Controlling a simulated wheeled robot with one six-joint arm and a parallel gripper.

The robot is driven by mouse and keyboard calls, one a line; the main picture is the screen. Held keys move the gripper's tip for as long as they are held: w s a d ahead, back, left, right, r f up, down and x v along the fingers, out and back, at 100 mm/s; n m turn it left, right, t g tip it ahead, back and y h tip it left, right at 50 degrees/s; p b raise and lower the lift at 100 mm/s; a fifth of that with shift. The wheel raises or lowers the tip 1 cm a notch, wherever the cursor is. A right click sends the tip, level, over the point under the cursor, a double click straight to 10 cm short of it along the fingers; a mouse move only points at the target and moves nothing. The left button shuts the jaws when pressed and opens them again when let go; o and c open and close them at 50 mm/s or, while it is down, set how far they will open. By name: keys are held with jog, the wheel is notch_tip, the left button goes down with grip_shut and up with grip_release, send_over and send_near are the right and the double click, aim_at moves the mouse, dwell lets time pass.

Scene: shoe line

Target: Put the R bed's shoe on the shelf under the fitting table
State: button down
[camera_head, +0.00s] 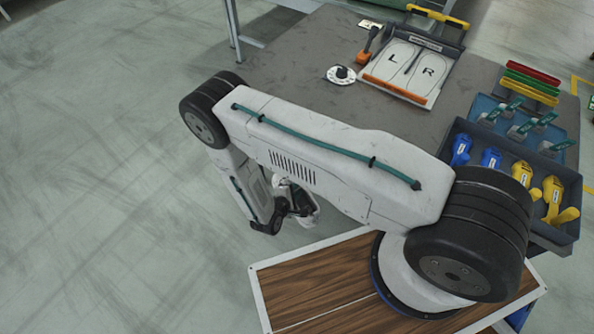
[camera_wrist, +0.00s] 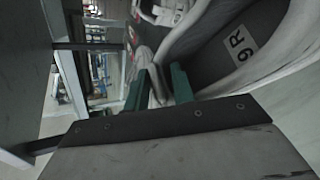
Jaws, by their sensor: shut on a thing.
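My gripper (camera_wrist: 160,88) is shut on a shoe (camera_wrist: 220,60), its green fingers gripping the edge of the shoe's opening. The shoe is white and grey, with a dark insole and a "9 R" label, and lies tilted in the wrist view. In the head view the shoe (camera_head: 306,212) is mostly hidden by my arm, low beside the near side of the fitting table (camera_head: 300,62). The R bed (camera_head: 429,72) and the L bed (camera_head: 392,58) show bare outlines on the board. The shelf under the table is hidden in the head view.
A dial (camera_head: 341,74) and an orange-based tool (camera_head: 366,48) lie by the beds. Blue trays (camera_head: 566,232) with yellow and blue tools stand at the right. Grey panels and posts (camera_wrist: 68,70) are close at the wrist view's left. The floor at left is clear.

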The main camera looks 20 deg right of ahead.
jog(key=w+d+f, duration=0.2)
jog(key=w, duration=0.5)
jog(key=w+d+f, duration=0.3)
jog(key=w, duration=0.5)
jog(key=shift+d+f, duration=0.2)
jog(key=shift+d, duration=0.15)
jog(key=c, duration=1.1)
grip_release()
jog(key=shift+s, duration=0.1)
jog(key=shift+c, duration=0.2)
